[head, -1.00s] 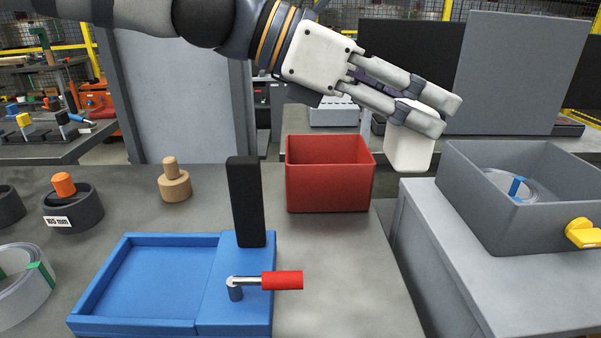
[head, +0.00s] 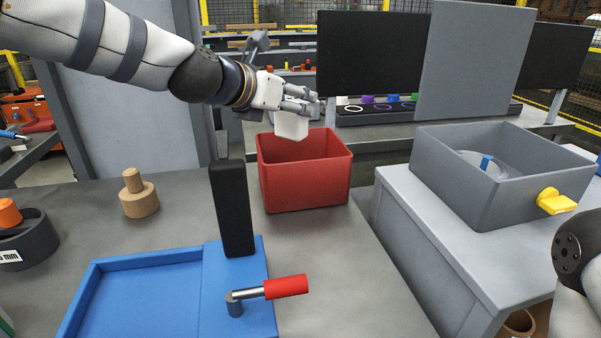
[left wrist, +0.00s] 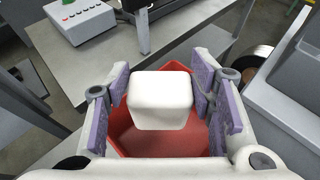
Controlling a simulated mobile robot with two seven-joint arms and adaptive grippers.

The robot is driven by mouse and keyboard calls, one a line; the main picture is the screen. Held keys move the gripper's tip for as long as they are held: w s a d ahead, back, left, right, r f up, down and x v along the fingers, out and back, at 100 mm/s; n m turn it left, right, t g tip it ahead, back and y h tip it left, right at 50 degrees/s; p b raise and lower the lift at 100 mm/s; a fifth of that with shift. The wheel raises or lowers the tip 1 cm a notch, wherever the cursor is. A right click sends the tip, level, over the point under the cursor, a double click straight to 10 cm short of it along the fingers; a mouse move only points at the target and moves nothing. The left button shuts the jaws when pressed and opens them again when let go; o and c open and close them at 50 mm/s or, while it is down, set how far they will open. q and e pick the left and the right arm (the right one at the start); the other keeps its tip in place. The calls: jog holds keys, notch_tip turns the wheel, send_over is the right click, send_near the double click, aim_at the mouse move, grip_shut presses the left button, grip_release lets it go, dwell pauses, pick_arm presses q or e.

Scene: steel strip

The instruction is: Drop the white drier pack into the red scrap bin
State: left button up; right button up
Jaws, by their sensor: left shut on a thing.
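The white drier pack (head: 291,126) is held between the fingers of my left gripper (head: 302,101). It hangs over the back part of the red scrap bin (head: 305,181), at about rim height or a little above. In the left wrist view, the drier pack (left wrist: 160,100) sits between the purple-padded fingers of my left gripper (left wrist: 160,92), with the red bin (left wrist: 150,143) below and around it. The bin floor is mostly hidden by the pack. My right gripper is out of view.
A blue tray fixture with a black post (head: 232,208) and a red-handled lever (head: 285,287) stands in front of the bin. A grey box (head: 465,195) with a yellow handle is to the right. A wooden knob (head: 138,195) stands left. Bare table lies right of the lever.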

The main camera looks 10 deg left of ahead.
aim_at(285, 118)
pick_arm(q)
notch_tip(285, 118, down, 4)
jog(key=shift+w+b, duration=0.1)
jog(key=shift+b, duration=0.45)
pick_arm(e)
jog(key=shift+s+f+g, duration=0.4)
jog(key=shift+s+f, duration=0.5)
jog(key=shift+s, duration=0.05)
pick_arm(q)
jog(key=shift+r, duration=0.15)
jog(key=o, duration=1.3)
jog(key=v, duration=0.7)
jog(key=shift+s+a+r, duration=0.1)
jog(key=shift+s+r, duration=0.05)
jog(key=shift+s, duration=0.15)
